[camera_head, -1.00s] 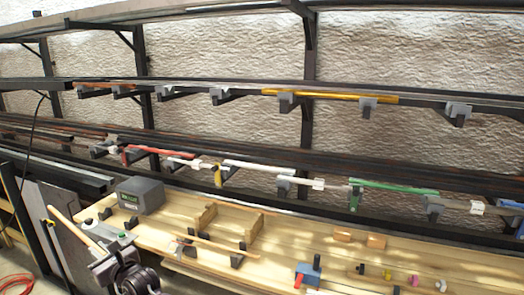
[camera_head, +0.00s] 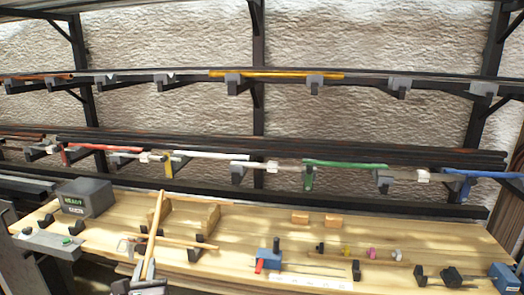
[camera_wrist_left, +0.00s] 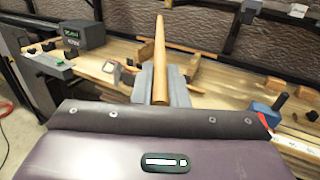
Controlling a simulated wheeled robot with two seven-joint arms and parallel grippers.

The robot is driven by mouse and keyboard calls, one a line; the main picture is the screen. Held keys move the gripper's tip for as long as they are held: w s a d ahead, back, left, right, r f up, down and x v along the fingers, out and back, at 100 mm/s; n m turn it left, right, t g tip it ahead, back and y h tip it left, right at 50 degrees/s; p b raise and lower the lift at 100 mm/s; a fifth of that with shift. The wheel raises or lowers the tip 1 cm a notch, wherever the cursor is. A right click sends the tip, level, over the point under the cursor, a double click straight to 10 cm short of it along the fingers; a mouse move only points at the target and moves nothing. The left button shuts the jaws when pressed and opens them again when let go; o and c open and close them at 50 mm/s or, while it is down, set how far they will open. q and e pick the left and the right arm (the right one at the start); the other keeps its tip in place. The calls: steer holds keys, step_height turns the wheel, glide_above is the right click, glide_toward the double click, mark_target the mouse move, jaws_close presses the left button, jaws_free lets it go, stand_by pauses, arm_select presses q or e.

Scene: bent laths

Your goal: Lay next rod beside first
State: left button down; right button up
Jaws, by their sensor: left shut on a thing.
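My left gripper (camera_head: 149,271) is shut on a light wooden rod (camera_head: 156,228), which points up and away over the front of the bench. In the left wrist view the held rod (camera_wrist_left: 160,50) stands out between the two grey fingers (camera_wrist_left: 161,86). Another wooden rod (camera_head: 178,242) lies across dark supports (camera_head: 202,252) on the bench. In the head view the held rod crosses in front of this lying rod; I cannot tell the gap between them. My right gripper is not in view.
A wooden bench (camera_head: 350,235) carries a dark grey box (camera_head: 86,197) at left, wooden brackets (camera_head: 210,217) behind the rods, a blue clamp (camera_head: 268,258) and small coloured pieces. Racks with coloured bars, including a green one (camera_head: 345,165), run along the wall behind.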

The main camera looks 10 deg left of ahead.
arm_select(q)
steer(key=s+d+f+m+h, duration=0.2)
steer(key=s+d+h, duration=0.1)
steer(key=d, duration=0.3)
steer(key=s+d+f+m+t+h+b, duration=0.1)
steer(key=s+d+f+m+h, duration=0.1)
steer(key=d, duration=0.5)
steer(key=shift+s+f+h, duration=0.45)
steer(key=shift+s+h, duration=0.15)
steer(key=shift+s, duration=0.05)
